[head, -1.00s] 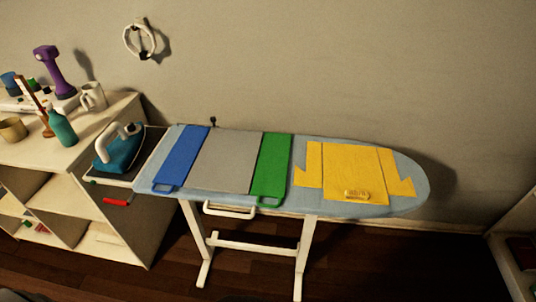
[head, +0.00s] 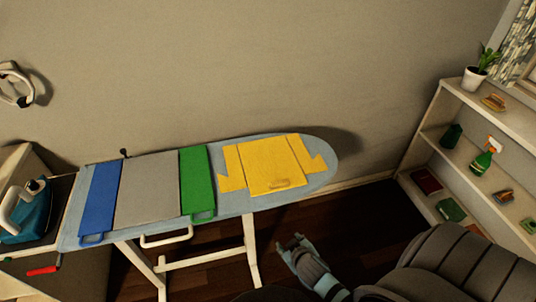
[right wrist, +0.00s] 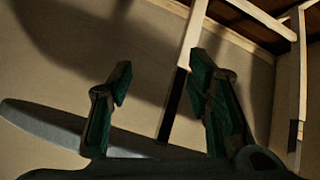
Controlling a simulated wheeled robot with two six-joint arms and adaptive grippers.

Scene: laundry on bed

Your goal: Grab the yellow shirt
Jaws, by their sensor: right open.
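The yellow shirt (head: 268,165) lies flat, sleeves out, on the right end of the ironing board (head: 318,181) in the head view. A small handle-like tab shows at its lower edge. My right gripper (head: 290,245) is below and in front of the board, lower right of the shirt and apart from it. In the right wrist view its two fingers (right wrist: 160,80) are spread with nothing between them. The shirt cannot be made out there. My left gripper is not in view.
A folding panel with blue (head: 100,200), grey (head: 147,190) and green (head: 198,182) parts lies left of the shirt. A teal iron (head: 28,212) stands at far left. The board's white legs (head: 250,250) stand near my right gripper. A white shelf (head: 440,165) is at right.

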